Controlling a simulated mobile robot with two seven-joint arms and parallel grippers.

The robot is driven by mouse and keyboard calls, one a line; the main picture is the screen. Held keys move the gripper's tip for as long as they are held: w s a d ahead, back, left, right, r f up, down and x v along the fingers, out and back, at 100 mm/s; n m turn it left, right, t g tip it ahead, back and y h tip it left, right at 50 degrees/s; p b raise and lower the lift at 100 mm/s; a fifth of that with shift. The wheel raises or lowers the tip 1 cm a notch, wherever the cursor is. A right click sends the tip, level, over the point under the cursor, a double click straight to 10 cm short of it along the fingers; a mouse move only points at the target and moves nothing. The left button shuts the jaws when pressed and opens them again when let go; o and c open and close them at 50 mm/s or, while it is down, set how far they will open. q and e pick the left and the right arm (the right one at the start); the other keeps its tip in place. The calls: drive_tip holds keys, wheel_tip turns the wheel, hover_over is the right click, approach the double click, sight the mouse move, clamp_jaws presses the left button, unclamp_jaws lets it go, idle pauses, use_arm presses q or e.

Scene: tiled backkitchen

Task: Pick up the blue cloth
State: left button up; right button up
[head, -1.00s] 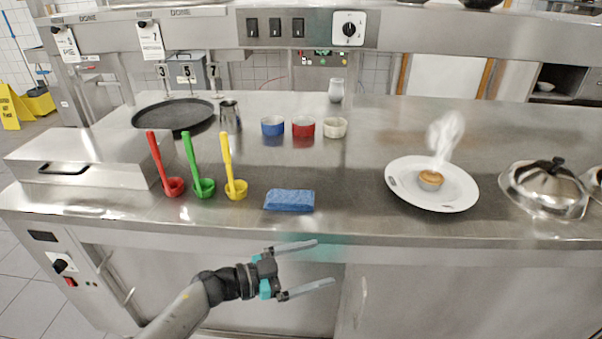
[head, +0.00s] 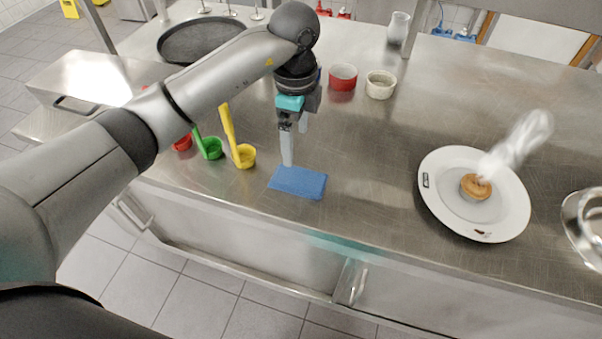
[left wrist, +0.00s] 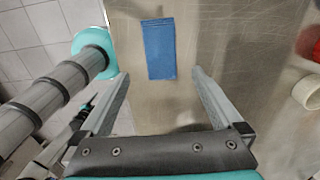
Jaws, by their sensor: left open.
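The blue cloth (head: 298,182) lies flat and folded on the steel counter, near its front edge. My left gripper (head: 295,148) points down just behind the cloth in the head view, with its fingers spread and nothing between them. In the left wrist view the cloth (left wrist: 159,48) lies ahead of the open left fingers (left wrist: 160,85), roughly in line with the gap between them. The fingers do not visibly grip the cloth. My right gripper does not show.
Red, green and yellow ladles (head: 243,155) stand left of the cloth. A red bowl (head: 343,77) and a cream bowl (head: 381,85) stand behind. A white plate (head: 443,203) with a small pastry (head: 475,187) is at the right. The counter between cloth and plate is clear.

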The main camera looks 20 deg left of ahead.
sight(298, 177)
use_arm(q)
wheel_tip(298, 177, down, 12)
drive_tip(key=shift+d+r+b, duration=0.15)
drive_tip(key=shift+b, duration=0.15)
drive_tip(key=c, duration=1.2)
